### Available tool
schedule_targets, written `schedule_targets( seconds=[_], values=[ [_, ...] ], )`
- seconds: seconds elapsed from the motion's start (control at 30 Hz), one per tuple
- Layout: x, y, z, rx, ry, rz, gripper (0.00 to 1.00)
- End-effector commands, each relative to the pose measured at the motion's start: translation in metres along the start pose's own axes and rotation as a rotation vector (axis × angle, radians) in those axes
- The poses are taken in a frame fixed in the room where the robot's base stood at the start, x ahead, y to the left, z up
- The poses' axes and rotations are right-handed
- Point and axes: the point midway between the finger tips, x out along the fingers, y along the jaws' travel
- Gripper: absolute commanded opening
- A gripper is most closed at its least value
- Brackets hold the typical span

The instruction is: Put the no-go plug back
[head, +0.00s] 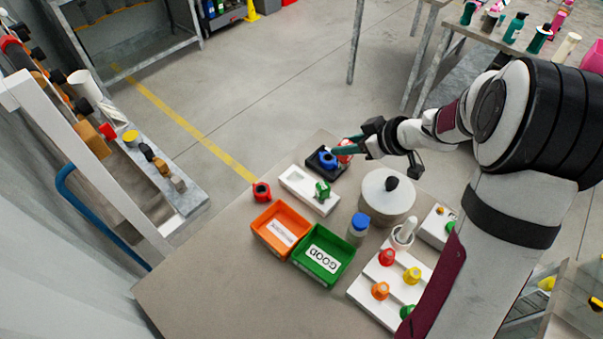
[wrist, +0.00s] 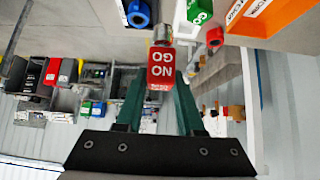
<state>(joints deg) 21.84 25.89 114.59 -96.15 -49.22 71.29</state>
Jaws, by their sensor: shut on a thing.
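The red no-go plug (wrist: 161,70), marked "NO GO", is held between the green fingers of my gripper (wrist: 160,105) in the wrist view, its metal end pointing away from my palm. In the head view the red plug (head: 344,157) shows at the tips of my gripper (head: 346,150), over or beside the right side of a black block (head: 317,173) that bears a blue ring-shaped part (head: 327,159). A white holder (head: 292,181) lies just left of the black block. The green go plug (head: 322,190) stands at its right end; its left part shows an empty recess.
A red ring-shaped part (head: 261,192) stands left of the holder. In front are an orange bin (head: 261,236) and a green "GOOD" bin (head: 317,271). A white round container (head: 386,197), a blue-capped bottle (head: 358,228) and a white rack of coloured parts (head: 372,296) stand to the right.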

Motion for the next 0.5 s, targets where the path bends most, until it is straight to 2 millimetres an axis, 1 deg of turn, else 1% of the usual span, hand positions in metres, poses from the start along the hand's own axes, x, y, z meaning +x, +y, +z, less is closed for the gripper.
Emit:
schedule_targets(
  seconds=[0.07, 0.17, 0.2, 0.3, 0.4, 0.5],
  values=[
    [0.015, -0.012, -0.002, -0.026, 0.001, -0.033, 0.0],
    [0.047, -0.027, -0.009, -0.028, 0.0, -0.037, 0.0],
    [0.061, -0.033, -0.011, -0.028, 0.0, -0.037, 0.0],
    [0.092, -0.044, -0.018, -0.027, 0.0, -0.034, 0.0],
    [0.113, -0.052, -0.022, -0.025, 0.002, -0.03, 0.0],
    [0.124, -0.056, -0.021, -0.024, 0.001, -0.029, 0.0]
  ],
)
